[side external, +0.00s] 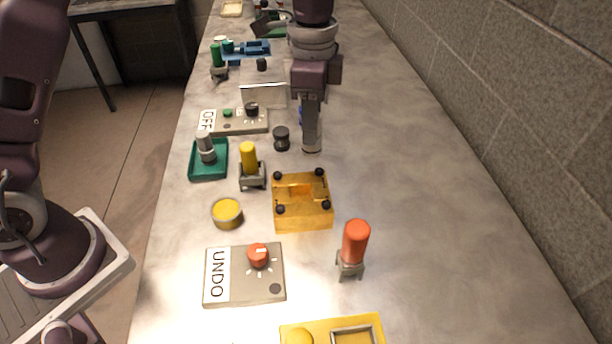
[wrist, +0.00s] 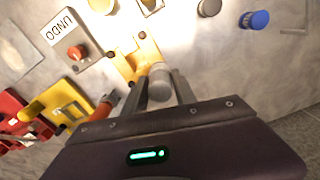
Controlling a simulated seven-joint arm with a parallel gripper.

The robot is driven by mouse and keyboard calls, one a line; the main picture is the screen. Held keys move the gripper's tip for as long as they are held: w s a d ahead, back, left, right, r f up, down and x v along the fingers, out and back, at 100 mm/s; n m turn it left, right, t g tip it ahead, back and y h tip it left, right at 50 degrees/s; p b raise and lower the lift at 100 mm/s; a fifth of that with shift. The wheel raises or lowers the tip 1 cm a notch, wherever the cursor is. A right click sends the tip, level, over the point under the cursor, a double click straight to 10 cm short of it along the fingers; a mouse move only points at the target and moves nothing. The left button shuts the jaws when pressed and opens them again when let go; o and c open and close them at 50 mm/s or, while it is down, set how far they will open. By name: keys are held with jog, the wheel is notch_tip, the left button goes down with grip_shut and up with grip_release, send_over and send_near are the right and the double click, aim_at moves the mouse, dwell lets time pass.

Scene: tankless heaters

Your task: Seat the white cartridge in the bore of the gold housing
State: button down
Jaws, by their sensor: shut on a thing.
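The gold housing (side external: 302,207) sits on the bench with dark knobs at its corners and a recess in its top. It also shows in the wrist view (wrist: 126,66), just beyond my fingertips. My gripper (side external: 311,138) points down above the bench, behind the housing in the side view and apart from it. It is shut on the white cartridge (wrist: 159,78), a pale cylinder with a grey lower part, held between the two fingers in the wrist view. In the side view the fingers mostly hide the cartridge. The bore itself is not clear.
A red-orange cylinder on a stand (side external: 354,244), a yellow cylinder on a stand (side external: 249,160), a round yellow tin (side external: 227,212) and an UNDO panel (side external: 228,288) surround the housing. A teal tray (side external: 208,174) holds a grey cylinder. The bench's right side is clear, beside a block wall.

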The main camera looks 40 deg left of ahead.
jog(key=s+d, duration=0.1)
jog(key=s, duration=0.4)
jog(key=f, duration=0.9)
jog(key=shift+d+f, duration=0.25)
jog(key=shift+f, duration=0.1)
jog(key=c, duration=1)
grip_release()
notch_tip(320, 180, up, 12)
jog(key=shift+r, duration=0.15)
